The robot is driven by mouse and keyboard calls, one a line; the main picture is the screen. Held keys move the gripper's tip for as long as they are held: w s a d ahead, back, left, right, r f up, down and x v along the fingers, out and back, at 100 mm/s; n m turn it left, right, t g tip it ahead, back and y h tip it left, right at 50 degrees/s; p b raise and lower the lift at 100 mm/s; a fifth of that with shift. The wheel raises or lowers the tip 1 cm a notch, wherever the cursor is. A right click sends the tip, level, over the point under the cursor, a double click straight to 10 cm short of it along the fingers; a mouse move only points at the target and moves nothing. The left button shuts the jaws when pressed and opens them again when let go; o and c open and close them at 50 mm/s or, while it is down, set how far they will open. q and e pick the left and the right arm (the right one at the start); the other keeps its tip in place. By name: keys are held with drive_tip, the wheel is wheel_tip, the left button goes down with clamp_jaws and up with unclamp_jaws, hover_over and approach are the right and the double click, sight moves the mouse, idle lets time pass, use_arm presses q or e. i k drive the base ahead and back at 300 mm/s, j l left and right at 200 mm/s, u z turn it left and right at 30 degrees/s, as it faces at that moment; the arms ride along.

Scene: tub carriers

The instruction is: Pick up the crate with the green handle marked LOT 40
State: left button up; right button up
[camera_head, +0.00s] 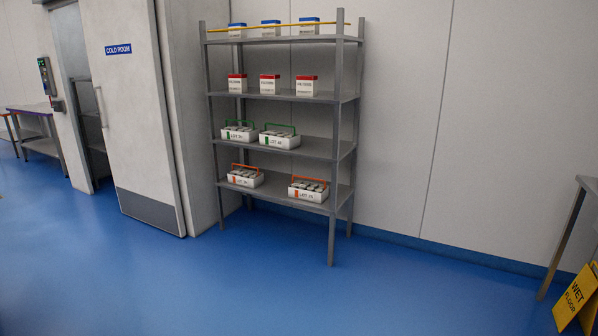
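Two white crates with green handles stand side by side on the second shelf from the bottom of a grey rack. The right green-handled crate (279,141) has a label that seems to read LOT 40, though the print is small. The left green-handled crate (238,134) also has a LOT label, whose number I cannot read surely. Both hold several light tubs, and their handles stand up. Neither of my grippers is in view.
The rack (314,147) also holds an orange-handled left crate (245,178) and right crate (309,192) below, and red-topped and blue-topped boxes above. A yellow bar (283,26) crosses the top shelf. The blue floor before the rack is clear. A wet floor sign (575,299) stands right.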

sight(287, 141)
drive_tip(key=i+j+u, duration=0.3)
drive_tip(key=i, duration=0.9)
drive_tip(key=i+j+u, duration=0.1)
drive_tip(key=i+u, duration=0.2)
drive_tip(key=i, duration=0.9)
